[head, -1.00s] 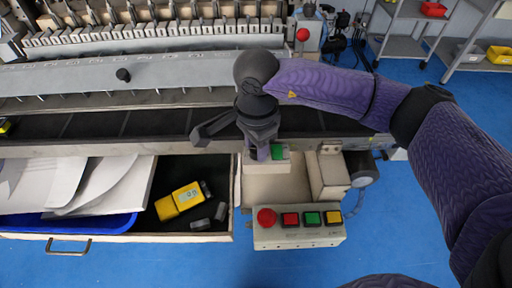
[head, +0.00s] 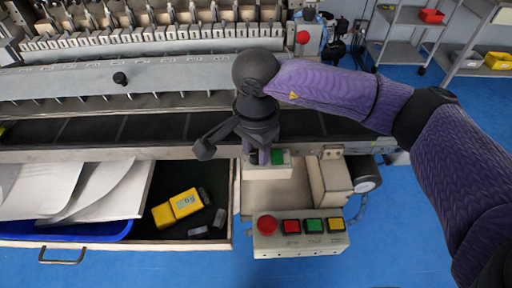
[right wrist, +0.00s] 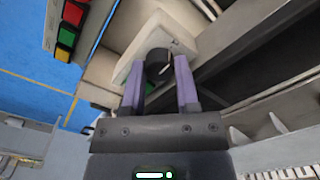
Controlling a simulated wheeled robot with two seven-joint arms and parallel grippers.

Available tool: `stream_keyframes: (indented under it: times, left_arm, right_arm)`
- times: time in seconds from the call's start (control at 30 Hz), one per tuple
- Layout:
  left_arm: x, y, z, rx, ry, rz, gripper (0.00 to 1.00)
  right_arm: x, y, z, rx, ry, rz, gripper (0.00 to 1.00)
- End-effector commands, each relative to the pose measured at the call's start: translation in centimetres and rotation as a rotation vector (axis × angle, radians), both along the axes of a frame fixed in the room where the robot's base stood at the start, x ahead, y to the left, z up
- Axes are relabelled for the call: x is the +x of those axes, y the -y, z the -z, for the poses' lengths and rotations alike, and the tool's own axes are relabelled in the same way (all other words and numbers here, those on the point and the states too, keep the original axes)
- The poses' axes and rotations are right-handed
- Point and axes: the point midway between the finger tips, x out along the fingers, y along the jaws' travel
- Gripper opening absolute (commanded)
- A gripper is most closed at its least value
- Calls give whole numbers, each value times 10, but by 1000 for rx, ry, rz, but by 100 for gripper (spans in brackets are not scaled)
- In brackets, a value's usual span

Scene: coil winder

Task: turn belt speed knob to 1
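The belt speed knob (right wrist: 158,66) is a round black knob with a pale pointer line on a light box. My right gripper (right wrist: 159,62) is open, with its two purple fingers on either side of the knob. Small gaps seem to show between fingers and knob, so contact cannot be told. In the head view my right gripper (head: 262,158) points down over the small box (head: 270,173), which has a green button (head: 278,157), and it hides the knob there. The dial marks cannot be read. My left gripper is in neither view.
A control box (head: 300,243) with a red mushroom button (head: 267,224) and red, green and yellow buttons stands nearer me. An open drawer (head: 140,239) holds papers, a blue tray (head: 75,232) and a yellow meter (head: 177,208). The dark belt (head: 150,124) runs behind.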

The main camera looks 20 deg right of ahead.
Motion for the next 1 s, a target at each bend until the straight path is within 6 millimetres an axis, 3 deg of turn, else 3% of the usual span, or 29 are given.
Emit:
stream_keyframes:
  times: [0.07,0.37,0.7,0.83,1.0]
  left_arm:
    - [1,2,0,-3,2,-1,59]
    - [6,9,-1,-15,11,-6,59]
    - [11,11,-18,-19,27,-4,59]
    - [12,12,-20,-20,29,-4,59]
    - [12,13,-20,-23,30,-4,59]
  right_arm:
    - [0,0,-1,1,2,0,53]
    - [0,0,-5,1,2,1,53]
    - [1,0,-84,2,5,0,53]
    - [1,0,-98,1,3,1,53]
    - [0,0,-100,0,0,0,53]
